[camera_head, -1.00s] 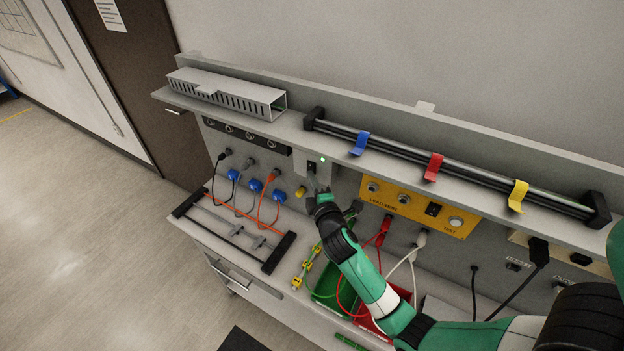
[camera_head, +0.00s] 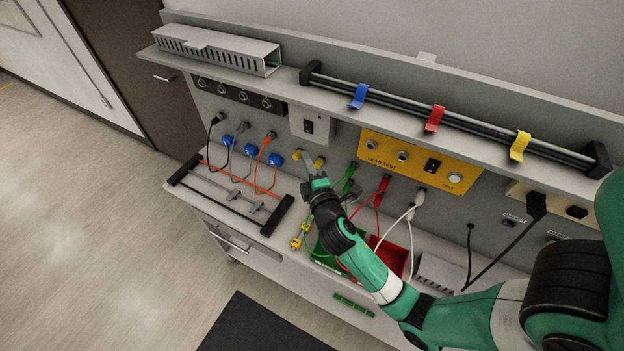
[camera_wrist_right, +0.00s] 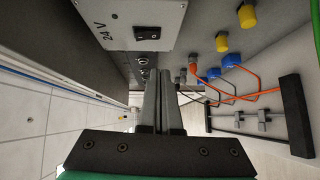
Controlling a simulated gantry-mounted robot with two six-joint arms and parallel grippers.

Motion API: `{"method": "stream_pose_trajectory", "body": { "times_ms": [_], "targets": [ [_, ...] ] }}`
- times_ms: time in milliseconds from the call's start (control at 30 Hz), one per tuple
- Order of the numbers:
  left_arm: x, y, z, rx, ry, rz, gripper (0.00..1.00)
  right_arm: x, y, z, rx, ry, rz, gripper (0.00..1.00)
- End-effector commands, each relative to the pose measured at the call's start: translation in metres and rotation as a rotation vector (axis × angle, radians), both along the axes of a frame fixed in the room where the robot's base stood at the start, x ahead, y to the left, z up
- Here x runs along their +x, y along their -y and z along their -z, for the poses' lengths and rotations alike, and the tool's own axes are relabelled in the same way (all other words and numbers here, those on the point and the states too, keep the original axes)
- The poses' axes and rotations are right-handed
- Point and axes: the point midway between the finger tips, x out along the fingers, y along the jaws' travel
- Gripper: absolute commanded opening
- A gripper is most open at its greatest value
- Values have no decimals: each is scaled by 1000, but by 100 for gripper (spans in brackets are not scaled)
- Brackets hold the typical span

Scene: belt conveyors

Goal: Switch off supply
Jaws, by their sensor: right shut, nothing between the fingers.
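The 24 V supply box (camera_head: 297,122) is a light grey panel under the shelf, with a black rocker switch (camera_head: 308,127) on it. In the right wrist view the box (camera_wrist_right: 105,22) is marked "24 V", and its switch (camera_wrist_right: 148,32) shows clearly. No lit lamp can be made out on the box. My right gripper (camera_head: 306,163) is shut and empty, below the switch and apart from it. Its two fingers are together in the right wrist view (camera_wrist_right: 164,90). My left gripper is not in view.
Yellow knobs (camera_head: 319,162), blue plugs (camera_head: 275,158) and coloured cables lie close around my right gripper. The shelf (camera_head: 290,88) overhangs the box. A green bin (camera_head: 326,256) and a red bin (camera_head: 393,258) sit below.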

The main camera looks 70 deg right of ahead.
Motion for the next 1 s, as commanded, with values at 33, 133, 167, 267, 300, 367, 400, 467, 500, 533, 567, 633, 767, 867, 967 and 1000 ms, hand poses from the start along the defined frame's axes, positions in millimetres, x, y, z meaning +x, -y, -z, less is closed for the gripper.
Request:
{"method": "stream_pose_trajectory", "body": {
  "times_ms": [33,133,167,267,300,367,400,467,500,533,567,633,767,867,967,1000],
  "targets": [
    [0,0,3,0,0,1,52,-8,-11,3,-1,0,-4,0],
    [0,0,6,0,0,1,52,-21,-27,4,-1,-1,-3,0],
    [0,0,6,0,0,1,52,-25,-31,5,0,0,-4,0],
    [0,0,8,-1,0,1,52,-33,-41,5,0,0,-3,0],
    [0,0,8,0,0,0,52,-35,-43,6,-1,-1,-3,0],
    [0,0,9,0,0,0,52,-38,-46,5,-1,1,-1,0],
    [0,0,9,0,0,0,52,-39,-46,5,-1,1,-1,0],
    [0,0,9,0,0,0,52,-40,-47,4,-1,1,0,0],
    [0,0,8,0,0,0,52,-40,-47,4,0,1,0,0],
    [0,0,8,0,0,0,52,-40,-47,4,0,1,0,0],
    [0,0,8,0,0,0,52,-40,-47,4,0,1,0,0],
    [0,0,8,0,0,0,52,-40,-47,4,0,1,0,0],
    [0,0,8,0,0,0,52,-39,-47,5,-1,1,0,0],
    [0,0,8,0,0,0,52,-39,-47,5,-1,1,0,0],
    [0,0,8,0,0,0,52,-39,-47,5,-1,1,0,0],
    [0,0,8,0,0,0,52,-39,-47,5,-1,1,-2,0]
  ]
}}
